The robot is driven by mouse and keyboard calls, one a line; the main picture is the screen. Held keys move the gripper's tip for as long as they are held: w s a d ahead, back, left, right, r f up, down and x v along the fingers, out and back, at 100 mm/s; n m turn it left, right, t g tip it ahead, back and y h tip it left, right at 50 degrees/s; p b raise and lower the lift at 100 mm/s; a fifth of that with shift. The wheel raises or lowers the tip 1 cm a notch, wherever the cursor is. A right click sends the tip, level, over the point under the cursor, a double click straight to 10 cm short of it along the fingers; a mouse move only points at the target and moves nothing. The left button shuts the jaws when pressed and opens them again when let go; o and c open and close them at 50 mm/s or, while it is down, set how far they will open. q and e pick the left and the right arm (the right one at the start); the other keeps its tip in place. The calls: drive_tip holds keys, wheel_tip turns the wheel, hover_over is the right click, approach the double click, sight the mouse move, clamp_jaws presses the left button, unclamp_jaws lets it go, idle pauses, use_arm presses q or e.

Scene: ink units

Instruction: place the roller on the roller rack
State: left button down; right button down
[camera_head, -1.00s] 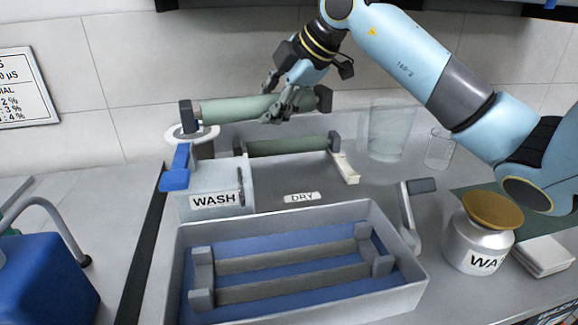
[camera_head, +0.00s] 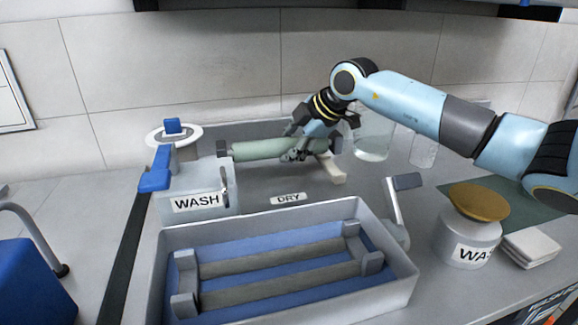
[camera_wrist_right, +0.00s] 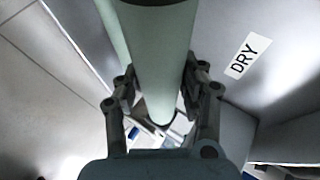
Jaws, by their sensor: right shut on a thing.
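My right gripper (camera_head: 300,152) is shut around the pale green roller (camera_head: 262,149) near its right end. The roller lies roughly level at the back of the counter, behind the DRY label. It also shows between the fingers in the right wrist view (camera_wrist_right: 155,60), with a second green cylinder (camera_wrist_right: 110,30) close beside it. Dark grey blocks (camera_head: 335,143) stand at the roller's ends. In the head view the held roller hides the spot behind it, so I cannot tell whether it touches a support. My left gripper is not in view.
A grey tray (camera_head: 405,262) with a blue floor and two grey bars stands in front. The WASH box (camera_head: 195,203) is at left. A crank handle (camera_head: 398,205), a silver jar (camera_head: 470,240) and clear beakers (camera_head: 372,140) stand to the right. A wall rises behind.

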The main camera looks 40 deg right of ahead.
drive_tip(key=shift+f, duration=2.2)
drive_tip(key=shift+f, duration=0.1)
drive_tip(key=c, duration=0.7)
unclamp_jaws()
drive_tip(key=shift+c, duration=0.2)
drive_tip(key=p+v, duration=0.3)
drive_tip(key=v, duration=0.9)
drive_tip(key=shift+a, duration=0.1)
